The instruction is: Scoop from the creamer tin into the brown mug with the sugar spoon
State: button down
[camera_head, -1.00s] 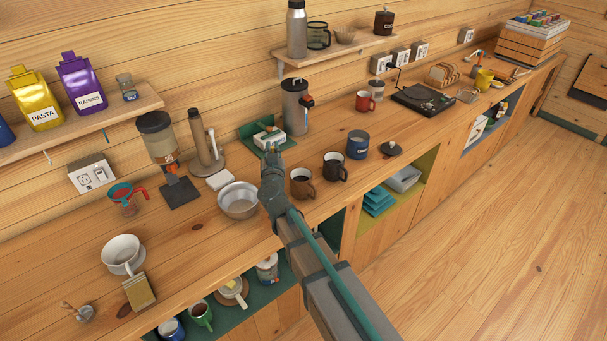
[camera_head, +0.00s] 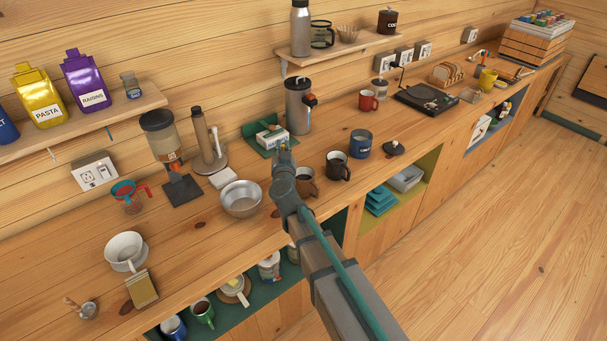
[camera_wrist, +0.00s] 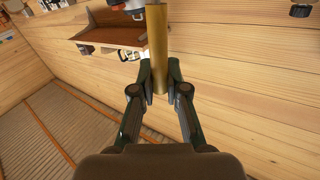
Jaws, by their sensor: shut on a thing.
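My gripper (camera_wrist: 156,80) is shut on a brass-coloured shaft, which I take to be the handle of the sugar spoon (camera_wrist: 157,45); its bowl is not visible. In the head view my gripper (camera_head: 284,158) is above the counter, just left of the brown mug. The brown mug (camera_head: 308,188) stands upright, its left side partly hidden by my arm. The blue tin (camera_head: 360,144), apparently the creamer tin, stands to the right beyond a black mug and looks open, with a dark lid (camera_head: 393,149) lying beside it.
The black mug (camera_head: 337,167) stands between the brown mug and the blue tin. A metal bowl (camera_head: 240,200) is left of my arm. Behind are a green holder (camera_head: 258,131) with a white box and a tall grey flask (camera_head: 298,108). The counter's front edge is close to the mugs.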

jog(key=shift+w+d, duration=0.1)
jog(key=shift+d, duration=0.15)
jog(key=shift+w+d+f+m, duration=0.15)
jog(key=shift+d+m, duration=0.45)
jog(key=shift+d, duration=0.45)
jog(key=shift+w+d+m, duration=0.2)
jog(key=shift+d+m, duration=0.3)
jog(key=shift+d, duration=0.3)
jog(key=shift+w+d+f, duration=0.1)
jog(key=shift+d, duration=0.1)
jog(key=shift+w+d+f+m, duration=0.1)
jog(key=shift+d+m, duration=0.4)
jog(key=shift+d, duration=0.3)
